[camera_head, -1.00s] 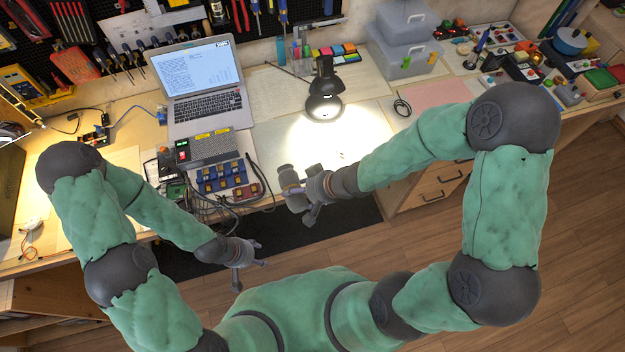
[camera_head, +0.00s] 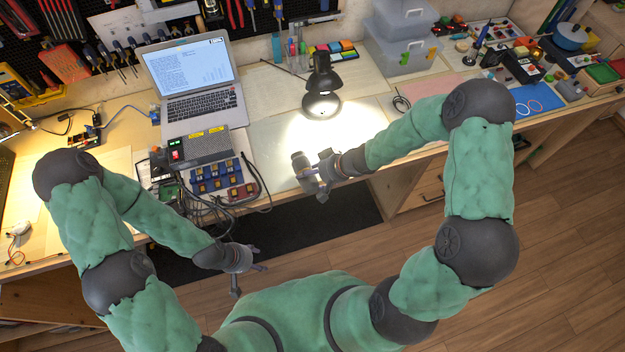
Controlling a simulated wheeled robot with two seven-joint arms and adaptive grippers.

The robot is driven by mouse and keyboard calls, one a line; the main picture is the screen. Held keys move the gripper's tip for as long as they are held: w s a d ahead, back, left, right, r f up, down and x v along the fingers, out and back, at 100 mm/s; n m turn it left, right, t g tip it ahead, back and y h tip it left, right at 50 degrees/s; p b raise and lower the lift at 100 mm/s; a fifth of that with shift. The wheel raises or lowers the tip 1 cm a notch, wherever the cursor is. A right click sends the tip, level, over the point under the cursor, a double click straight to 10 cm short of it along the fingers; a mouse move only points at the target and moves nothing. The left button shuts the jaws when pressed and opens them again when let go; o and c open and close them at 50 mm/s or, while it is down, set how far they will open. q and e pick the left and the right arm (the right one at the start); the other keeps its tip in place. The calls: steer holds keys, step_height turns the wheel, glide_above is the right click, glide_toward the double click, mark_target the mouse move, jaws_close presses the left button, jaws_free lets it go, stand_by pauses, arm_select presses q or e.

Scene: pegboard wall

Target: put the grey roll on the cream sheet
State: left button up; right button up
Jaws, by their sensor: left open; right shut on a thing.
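My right gripper (camera_head: 318,174) is shut on the grey roll (camera_head: 299,160), a short grey cylinder. It holds the roll over the front part of the bench, below the lamp in the picture; I cannot tell whether the roll touches the surface. A pale cream sheet (camera_head: 262,92) lies flat between the laptop and the lamp. Another pale sheet (camera_head: 272,137) lies under the lamp's bright light, close to the roll; the glare makes its colour hard to tell. My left gripper (camera_head: 250,268) is open and empty, low in front of the bench.
A black desk lamp (camera_head: 321,88) stands behind the roll. A laptop (camera_head: 198,88), a power supply box (camera_head: 200,147) and cables are to the left. Clear boxes (camera_head: 402,45) and a pink sheet (camera_head: 436,88) are to the right. A blue mat (camera_head: 527,101) lies further right.

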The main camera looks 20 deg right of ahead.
steer(key=shift+f, duration=0.8)
steer(key=shift+f, duration=0.15)
steer(key=o, duration=1.3)
steer(key=shift+c, duration=0.2)
